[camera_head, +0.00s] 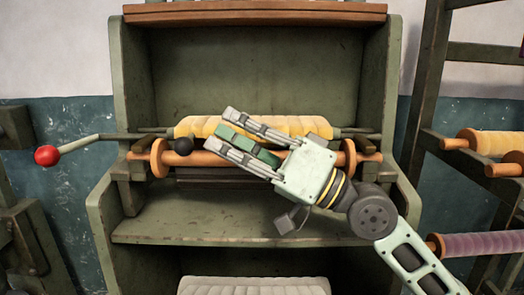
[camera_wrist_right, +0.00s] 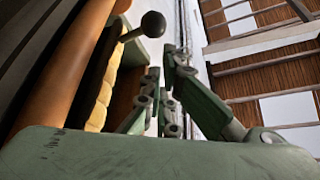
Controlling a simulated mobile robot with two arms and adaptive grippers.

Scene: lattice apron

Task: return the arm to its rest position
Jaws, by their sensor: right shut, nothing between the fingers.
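My right gripper (camera_head: 222,127) is in front of the roller in the middle of the head view, with its arm coming in from the lower right. Its fingers point to the upper left and are shut with nothing held. The fingers also show in the right wrist view (camera_wrist_right: 165,80), close together. The fingers and palm hide part of the orange roller (camera_head: 205,158) and of the yellow padded roll (camera_head: 200,125) behind it. Whether the gripper touches either is hard to tell. My left gripper is not in view.
A green cabinet frame (camera_head: 127,75) with a shelf (camera_head: 190,230) surrounds the rollers. A red-ended lever (camera_head: 47,155) sticks out at left. A rack with a yellow spool (camera_head: 490,142) and a purple spool (camera_head: 480,245) stands at right.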

